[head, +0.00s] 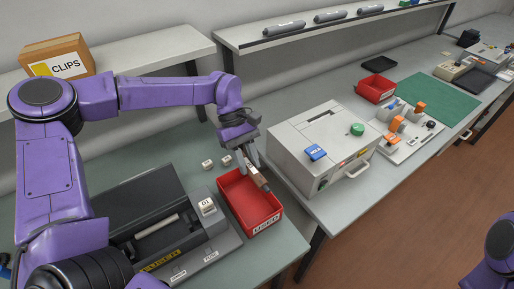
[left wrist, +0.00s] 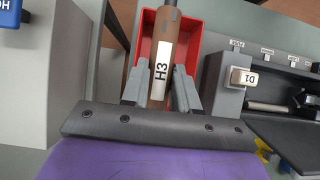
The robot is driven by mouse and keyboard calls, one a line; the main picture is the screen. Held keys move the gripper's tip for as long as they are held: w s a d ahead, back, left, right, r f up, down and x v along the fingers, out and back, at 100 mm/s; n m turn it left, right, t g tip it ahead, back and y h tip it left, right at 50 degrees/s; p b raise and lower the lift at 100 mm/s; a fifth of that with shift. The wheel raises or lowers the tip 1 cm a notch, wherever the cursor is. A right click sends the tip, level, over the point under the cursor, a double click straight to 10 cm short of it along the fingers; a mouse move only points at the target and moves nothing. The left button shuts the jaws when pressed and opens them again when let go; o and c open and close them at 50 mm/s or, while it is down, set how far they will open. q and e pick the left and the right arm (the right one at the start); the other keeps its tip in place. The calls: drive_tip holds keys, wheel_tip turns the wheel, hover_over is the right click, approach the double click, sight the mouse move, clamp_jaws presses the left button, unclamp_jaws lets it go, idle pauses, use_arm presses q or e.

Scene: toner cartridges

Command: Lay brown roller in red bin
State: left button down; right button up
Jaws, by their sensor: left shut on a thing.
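The brown roller (head: 262,182) has a dark end and is held by my left gripper (head: 250,158) over the near red bin (head: 232,213). In the left wrist view the roller (left wrist: 162,92) shows a white H3 label, with my left gripper (left wrist: 160,88) shut around it, one finger on each side. The red bin (left wrist: 146,52) is beyond and below the roller in that view. In the head view the roller tilts down toward the right. I cannot tell whether it touches the bin. My right gripper is not in view.
A dark machine (head: 150,222) with a D1 block (head: 207,206) stands left of the bin. A grey box machine (head: 315,135) with a blue tag stands to its right. Another red bin (head: 376,88) is farther right.

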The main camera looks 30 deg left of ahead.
use_arm(q)
drive_tip(key=shift+s+f, duration=0.3)
drive_tip(key=f+b, duration=0.3)
drive_tip(key=f, duration=0.1)
drive_tip(key=f+b, duration=0.2)
drive_tip(key=shift+s+f+b, duration=0.2)
drive_tip(key=shift+s+b, duration=0.15)
drive_tip(key=shift+s+r, duration=0.4)
drive_tip(key=shift+s, duration=0.25)
drive_tip(key=c, duration=0.8)
unclamp_jaws()
drive_tip(key=shift+w+f, duration=0.15)
drive_tip(key=shift+w, duration=0.15)
drive_tip(key=b+v, duration=0.1)
drive_tip(key=v, duration=0.9)
drive_tip(key=shift+a, duration=0.25)
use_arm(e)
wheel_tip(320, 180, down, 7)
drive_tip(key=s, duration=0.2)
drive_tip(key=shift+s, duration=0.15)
